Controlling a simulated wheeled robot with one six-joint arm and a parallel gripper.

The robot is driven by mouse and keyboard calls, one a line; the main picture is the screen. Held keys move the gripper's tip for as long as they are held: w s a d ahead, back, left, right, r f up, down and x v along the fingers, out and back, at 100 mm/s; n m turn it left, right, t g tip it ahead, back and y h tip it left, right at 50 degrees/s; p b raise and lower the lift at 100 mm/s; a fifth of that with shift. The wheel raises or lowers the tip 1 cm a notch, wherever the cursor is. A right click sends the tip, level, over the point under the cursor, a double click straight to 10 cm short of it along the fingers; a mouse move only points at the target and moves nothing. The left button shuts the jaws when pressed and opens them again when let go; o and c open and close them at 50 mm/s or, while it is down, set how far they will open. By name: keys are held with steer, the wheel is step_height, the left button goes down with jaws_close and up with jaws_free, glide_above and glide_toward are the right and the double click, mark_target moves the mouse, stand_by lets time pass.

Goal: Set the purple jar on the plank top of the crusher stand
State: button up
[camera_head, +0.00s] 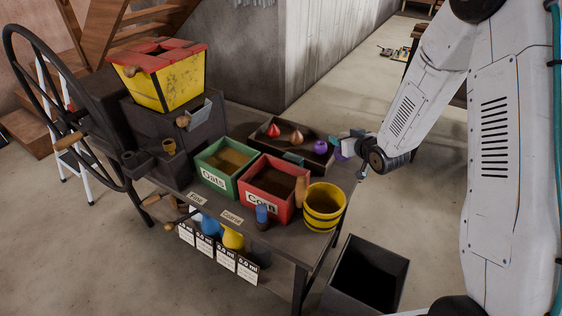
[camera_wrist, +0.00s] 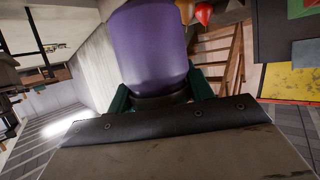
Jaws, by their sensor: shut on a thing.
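The purple jar (camera_wrist: 150,45) fills the upper middle of the wrist view, between the green fingers of my gripper (camera_wrist: 163,92). My gripper (camera_head: 346,146) is shut on it. In the head view the gripper is beyond the yellow bucket, at the table's right edge, and only a sliver of purple shows there. The crusher (camera_head: 160,80), yellow with a red rim, stands on a dark block at the left end of the stand. The stand's dark plank top (camera_head: 283,240) shows bare along its front edge. The contact under the jar is hidden.
Green Oats box (camera_head: 226,165), red Corn box (camera_head: 272,186), yellow bucket (camera_head: 324,207) and small blue jar (camera_head: 262,215) crowd the top. A dark tray (camera_head: 262,141) behind holds red, orange and purple pieces. An open dark bin (camera_head: 366,275) stands on the floor at front right.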

steer(key=f, duration=0.2)
steer(key=w+f, duration=0.1)
steer(key=f, duration=0.2)
steer(key=shift+a+f, duration=0.2)
steer(key=shift+f, duration=2.3)
steer(key=shift+f, duration=0.15)
steer(key=o, duration=1.1)
steer(key=shift+o, duration=0.2)
